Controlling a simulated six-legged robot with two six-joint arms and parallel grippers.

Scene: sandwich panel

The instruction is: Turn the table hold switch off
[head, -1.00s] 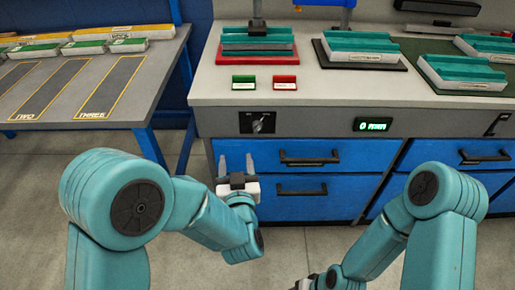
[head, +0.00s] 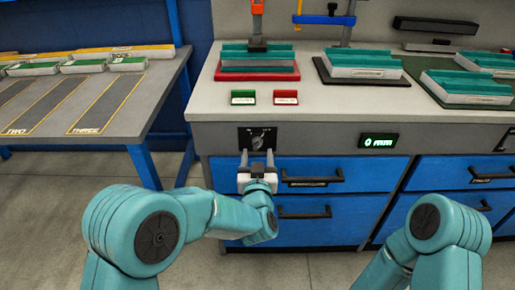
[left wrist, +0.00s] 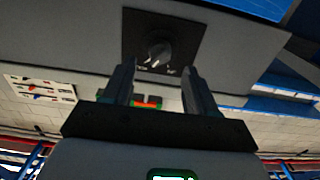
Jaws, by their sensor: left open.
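The table hold switch is a rotary knob (head: 258,139) on a dark square plate, set in the grey front edge of the workbench. In the left wrist view the knob (left wrist: 158,52) shows just beyond and between my fingertips, with small unreadable lettering below it. My left gripper (head: 257,156) is open and empty, its two fingers pointing up toward the plate from just below. In the left wrist view the fingers (left wrist: 158,75) stand apart, and I see no contact with the knob. My right gripper is not in view; only my right arm shows.
A green label block (head: 243,97) and a red one (head: 285,97) lie above the switch. A green-lit display (head: 377,141) sits to its right. Blue drawers with black handles (head: 312,178) are below. A side table (head: 110,105) with marked lanes stands at left.

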